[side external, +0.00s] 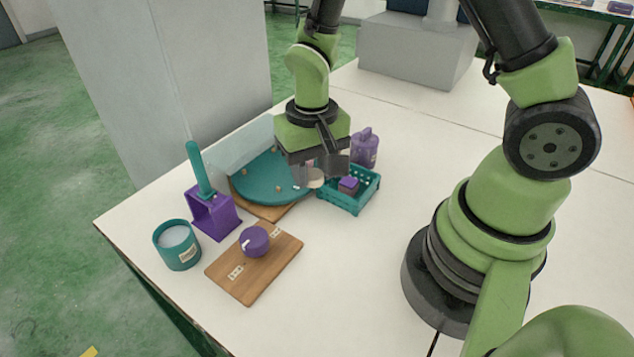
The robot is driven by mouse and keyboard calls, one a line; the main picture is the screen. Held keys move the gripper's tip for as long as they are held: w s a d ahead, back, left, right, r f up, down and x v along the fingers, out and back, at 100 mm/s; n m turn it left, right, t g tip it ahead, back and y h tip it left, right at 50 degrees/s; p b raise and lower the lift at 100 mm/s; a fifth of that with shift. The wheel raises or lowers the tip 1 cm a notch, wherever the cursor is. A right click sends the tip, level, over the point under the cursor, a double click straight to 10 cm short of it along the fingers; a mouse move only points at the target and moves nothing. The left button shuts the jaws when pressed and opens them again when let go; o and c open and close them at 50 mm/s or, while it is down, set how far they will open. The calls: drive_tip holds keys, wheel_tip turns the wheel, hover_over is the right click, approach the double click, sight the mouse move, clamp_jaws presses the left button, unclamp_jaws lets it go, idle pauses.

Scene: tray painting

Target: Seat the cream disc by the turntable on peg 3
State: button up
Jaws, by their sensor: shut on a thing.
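My gripper (318,180) points down over the right edge of the teal turntable (257,184), close to the teal crate. It is shut on the cream disc (316,179), which shows low between the fingers, partly covered by them. Several small tan pegs (278,188) stand on the turntable; I cannot read any numbers, so I cannot tell which is peg 3. I cannot tell whether the disc touches anything below it.
The teal crate (358,204) holds a purple block (348,185). A purple bottle (365,150) stands behind it. In front are a wooden board (238,287) with a purple knob (254,241), a teal cup (177,259), and a purple stand (213,219) with a teal-handled tool (199,170).

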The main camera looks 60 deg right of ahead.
sight(277, 187)
drive_tip(key=w+n, duration=0.1)
drive_tip(key=w, duration=0.1)
drive_tip(key=w+n, duration=0.1)
drive_tip(key=w, duration=0.2)
drive_tip(key=w+f+n, duration=0.1)
drive_tip(key=w, duration=0.2)
drive_tip(key=shift+d, duration=0.15)
drive_tip(key=shift+w+f, duration=0.1)
drive_tip(key=shift+f, duration=2.15)
drive_tip(key=shift+f, duration=0.6)
drive_tip(key=o, duration=1.5)
drive_tip(key=shift+c, duration=0.2)
drive_tip(key=shift+r, duration=0.1)
drive_tip(key=shift+r, duration=2.95)
